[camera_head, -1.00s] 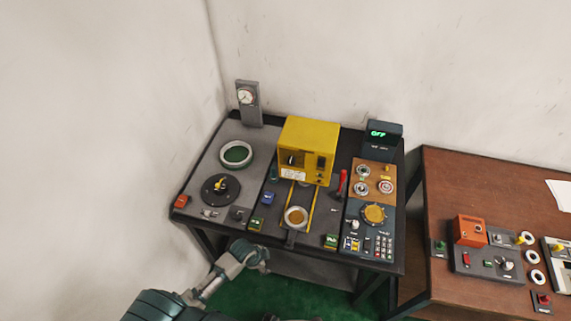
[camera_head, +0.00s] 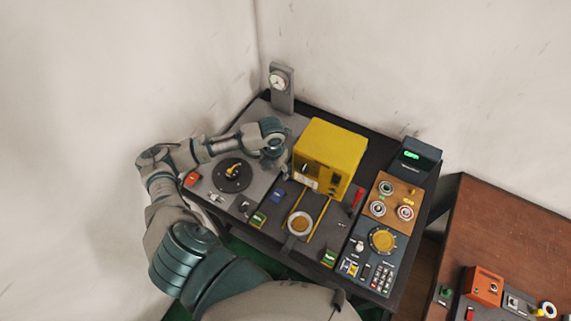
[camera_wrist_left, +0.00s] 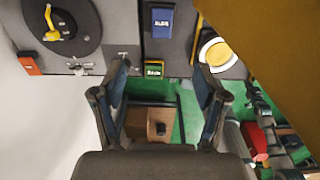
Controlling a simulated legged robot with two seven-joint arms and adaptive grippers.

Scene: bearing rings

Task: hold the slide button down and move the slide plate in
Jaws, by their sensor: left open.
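The blue slide button (camera_head: 277,195) sits on the dark bench left of the yellow rails; it also shows in the left wrist view (camera_wrist_left: 161,21), with white lettering. The slide plate (camera_head: 299,225) carries a pale round piece with a tan centre and stands at the front of the rails, out from under the yellow box (camera_head: 331,157). Its round piece shows in the left wrist view (camera_wrist_left: 216,53). My left gripper (camera_head: 276,166) is over the bench, left of the yellow box and behind the blue button. Its fingers (camera_wrist_left: 160,78) are spread and empty. My right gripper is not seen.
Green buttons flank the slide's front, one at left (camera_head: 258,219) and one at right (camera_head: 328,257). A black dial (camera_head: 231,176) with a yellow handle lies left. A red lever (camera_head: 357,197) and a control panel (camera_head: 382,240) stand right. The yellow box crowds my gripper's right side.

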